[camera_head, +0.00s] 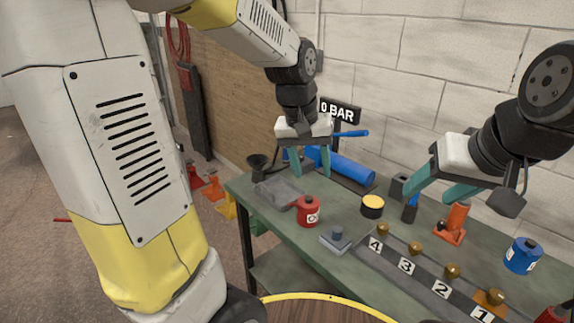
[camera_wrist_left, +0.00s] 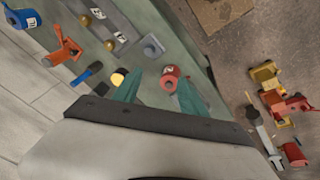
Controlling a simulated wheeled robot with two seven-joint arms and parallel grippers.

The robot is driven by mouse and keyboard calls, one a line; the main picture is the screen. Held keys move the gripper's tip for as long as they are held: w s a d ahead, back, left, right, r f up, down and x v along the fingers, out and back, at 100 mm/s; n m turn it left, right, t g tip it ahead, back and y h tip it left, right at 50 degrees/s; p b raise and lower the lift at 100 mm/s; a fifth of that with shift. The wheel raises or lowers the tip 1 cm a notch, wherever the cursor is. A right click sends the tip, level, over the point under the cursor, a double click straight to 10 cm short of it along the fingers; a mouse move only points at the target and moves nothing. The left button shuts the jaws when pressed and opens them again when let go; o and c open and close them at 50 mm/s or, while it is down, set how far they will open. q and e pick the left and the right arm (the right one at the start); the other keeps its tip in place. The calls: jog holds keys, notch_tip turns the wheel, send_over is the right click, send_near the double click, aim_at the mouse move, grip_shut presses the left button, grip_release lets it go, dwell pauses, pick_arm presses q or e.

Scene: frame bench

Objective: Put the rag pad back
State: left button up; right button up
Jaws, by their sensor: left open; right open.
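No item is plainly marked as the rag pad. The likeliest is a flat grey square pad with a round grey knob (camera_head: 337,239), lying on the green bench (camera_head: 262,213) left of plate 4. It also shows in the left wrist view (camera_wrist_left: 152,46). My left gripper (camera_head: 310,170) is open and empty, raised above the back of the bench, apart from the pad. Its two teal fingers also show in the left wrist view (camera_wrist_left: 160,82). My right gripper (camera_head: 426,195) is open, with no object visible between its fingers, above the back right of the bench.
A red labelled can (camera_head: 308,212) and a black yellow-topped pot (camera_head: 372,206) stand near the pad. A grey tray (camera_head: 280,192) lies at the left. Numbered brass knobs line a rail (camera_head: 423,270). A blue cylinder (camera_head: 350,169) lies behind; a blue can (camera_head: 522,257) stands right.

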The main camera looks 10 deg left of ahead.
pick_arm(q)
jog(key=s+a+r+t, duration=0.2)
jog(key=s+a+r, duration=0.1)
jog(key=s, duration=0.3)
jog(key=s+a+r+t, duration=0.1)
jog(key=s+a+r, duration=0.2)
jog(key=s, duration=0.4)
jog(key=shift+a+m+t, duration=0.2)
jog(key=shift+m+t, duration=0.2)
jog(key=shift+r, duration=0.1)
